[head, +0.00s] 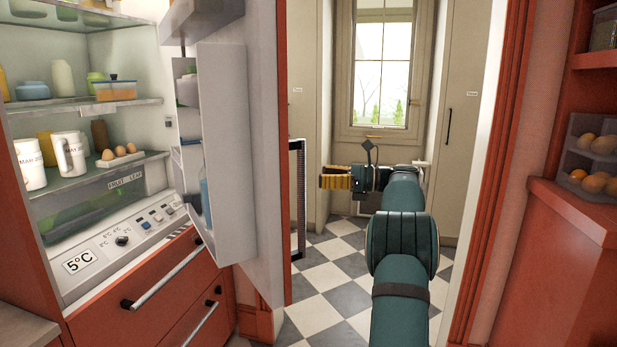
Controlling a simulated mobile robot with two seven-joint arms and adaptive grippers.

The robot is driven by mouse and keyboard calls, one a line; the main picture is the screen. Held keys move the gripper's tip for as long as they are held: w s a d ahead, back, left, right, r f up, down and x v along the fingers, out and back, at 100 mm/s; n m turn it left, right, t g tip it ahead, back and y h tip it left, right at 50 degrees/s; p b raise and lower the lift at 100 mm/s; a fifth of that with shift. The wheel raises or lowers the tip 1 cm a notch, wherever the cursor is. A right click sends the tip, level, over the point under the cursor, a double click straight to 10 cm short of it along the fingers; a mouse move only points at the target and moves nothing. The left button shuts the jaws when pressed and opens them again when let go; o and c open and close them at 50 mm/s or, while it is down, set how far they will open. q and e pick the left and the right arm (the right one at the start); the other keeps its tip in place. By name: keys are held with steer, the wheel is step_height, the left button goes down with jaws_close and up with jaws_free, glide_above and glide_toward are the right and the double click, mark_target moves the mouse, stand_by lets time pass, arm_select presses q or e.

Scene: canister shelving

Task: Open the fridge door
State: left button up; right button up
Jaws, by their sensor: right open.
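The fridge (100,30) is at the left, with its lit shelves in plain view. Its door (257,150) stands open, swung out to the right, with its white inner side and door shelves facing the fridge inside. A red edge runs down the door's right side. My right gripper (335,182) is open and empty, its yellow fingers pointing left. It appears to the right of the door's edge, apart from it in the picture. The door's outer face and any handle on it are hidden. My left gripper is out of view.
Red drawers (165,290) with dark-ended bar handles are below the fridge. A checkered floor (335,250) leads through a doorway to a window (382,75).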

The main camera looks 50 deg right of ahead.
steer(key=v, duration=0.5)
steer(key=shift+s, duration=0.25)
steer(key=shift+d, duration=0.1)
stand_by(0.3)
